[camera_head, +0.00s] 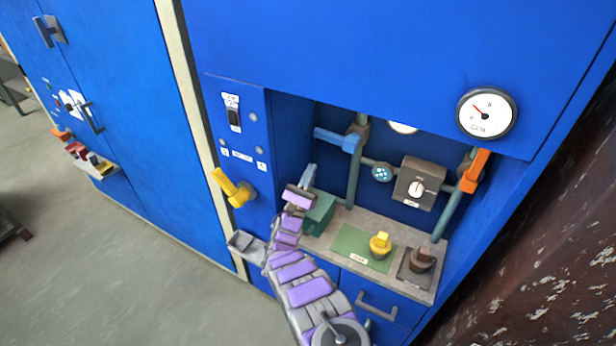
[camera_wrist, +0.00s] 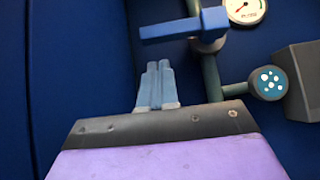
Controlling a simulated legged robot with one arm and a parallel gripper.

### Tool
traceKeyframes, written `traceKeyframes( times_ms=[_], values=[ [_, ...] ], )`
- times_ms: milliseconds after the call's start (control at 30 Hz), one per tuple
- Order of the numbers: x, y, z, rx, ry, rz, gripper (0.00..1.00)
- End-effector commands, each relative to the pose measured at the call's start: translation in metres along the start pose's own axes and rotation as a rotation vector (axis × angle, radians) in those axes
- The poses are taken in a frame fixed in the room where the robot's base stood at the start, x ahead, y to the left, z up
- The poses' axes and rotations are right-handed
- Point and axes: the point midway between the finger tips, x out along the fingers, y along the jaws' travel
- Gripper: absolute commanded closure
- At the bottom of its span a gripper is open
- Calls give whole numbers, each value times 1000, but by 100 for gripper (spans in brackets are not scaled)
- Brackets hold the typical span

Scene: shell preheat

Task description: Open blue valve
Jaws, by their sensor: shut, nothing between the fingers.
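The blue valve handle (camera_head: 336,139) is a light-blue lever at the top of a grey-green vertical pipe, inside the recess of the blue cabinet. It points to the left, roughly level, across the pipe. In the wrist view the blue valve handle (camera_wrist: 184,27) lies at the top, above and slightly right of the fingertips. My gripper (camera_head: 310,168) is at the left of the recess, below and left of the handle. In the wrist view my gripper (camera_wrist: 157,66) has its two blue-grey fingers together, empty and apart from the handle.
An orange handle (camera_head: 474,170) is on the right pipe. A grey box with a knob (camera_head: 414,186) sits mid-recess. A yellow handle (camera_head: 232,187) is on the left panel. A teal box (camera_head: 319,213) stands under my wrist. A yellow knob piece (camera_head: 380,244) rests on the green mat (camera_head: 350,248).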

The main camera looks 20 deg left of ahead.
Motion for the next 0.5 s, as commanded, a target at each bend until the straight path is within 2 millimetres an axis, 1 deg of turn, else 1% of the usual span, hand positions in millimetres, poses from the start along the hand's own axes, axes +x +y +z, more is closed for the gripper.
traceKeyframes(
  times_ms=[100,300,400,500],
  values=[
    [22,-1,1,1,-6,-6,100],
    [55,-1,0,2,-5,-5,100],
    [65,0,0,2,-2,-1,100],
    [70,0,0,0,-1,-1,100]
  ],
)
